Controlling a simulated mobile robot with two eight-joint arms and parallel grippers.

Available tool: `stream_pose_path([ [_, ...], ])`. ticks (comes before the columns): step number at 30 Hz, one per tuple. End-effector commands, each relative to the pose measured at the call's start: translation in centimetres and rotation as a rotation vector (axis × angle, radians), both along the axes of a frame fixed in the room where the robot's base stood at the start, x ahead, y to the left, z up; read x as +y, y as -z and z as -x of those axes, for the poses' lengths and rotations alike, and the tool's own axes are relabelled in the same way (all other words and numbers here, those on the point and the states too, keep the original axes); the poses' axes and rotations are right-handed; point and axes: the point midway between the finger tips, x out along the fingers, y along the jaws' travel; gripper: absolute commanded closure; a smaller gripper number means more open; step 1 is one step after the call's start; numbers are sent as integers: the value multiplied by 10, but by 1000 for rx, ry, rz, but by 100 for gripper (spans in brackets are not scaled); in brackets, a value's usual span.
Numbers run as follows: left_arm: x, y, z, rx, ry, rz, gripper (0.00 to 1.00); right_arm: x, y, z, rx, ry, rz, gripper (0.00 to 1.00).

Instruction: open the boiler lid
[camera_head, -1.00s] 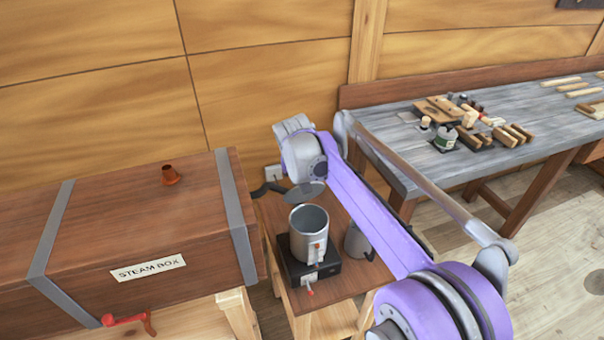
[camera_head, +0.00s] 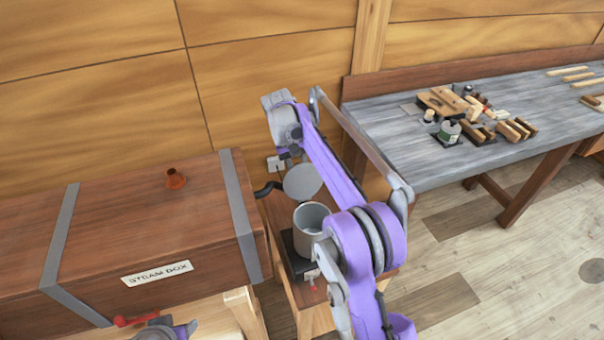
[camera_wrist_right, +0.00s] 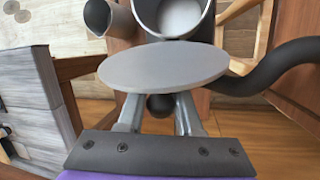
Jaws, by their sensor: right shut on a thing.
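The boiler (camera_head: 308,240) is a grey metal pot with an open top, standing on a black burner on a small wooden table. Its interior shows in the right wrist view (camera_wrist_right: 182,20). The lid (camera_head: 302,181) is a flat grey disc, steeply tilted above and behind the boiler's rim in the head view. The lid also shows in the right wrist view (camera_wrist_right: 163,66). My right gripper (camera_wrist_right: 160,106) is shut on the lid's dark round knob. The fingertips are partly hidden by the disc.
The steam box (camera_head: 140,235) stands at the left, with a black hose (camera_head: 268,190) by the boiler. A smaller grey jug (camera_wrist_right: 114,18) is beside the boiler. A workbench (camera_head: 400,145) with tools and wood pieces stands at the right. Floor is clear at the lower right.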

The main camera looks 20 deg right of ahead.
Motion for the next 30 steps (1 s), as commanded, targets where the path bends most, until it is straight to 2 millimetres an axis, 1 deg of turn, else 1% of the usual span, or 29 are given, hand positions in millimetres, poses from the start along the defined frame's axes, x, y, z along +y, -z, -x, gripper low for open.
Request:
stream_pose_path([
  [14, 0, -1, 0, -1, 0, 0, 50, 0, 0, -1, 4, -1, 2, 100],
  [15, 0, -1, 0, -1, 0, 0, 50, 0, 0, -1, 5, 0, 2, 59],
  [19, 0, -1, 0, -1, 0, 0, 50, 0, 0, -1, 6, 0, 1, 36],
  [30, 0, 0, 0, 0, 0, 0, 50, 0, 1, 0, 7, 0, 0, 36],
])
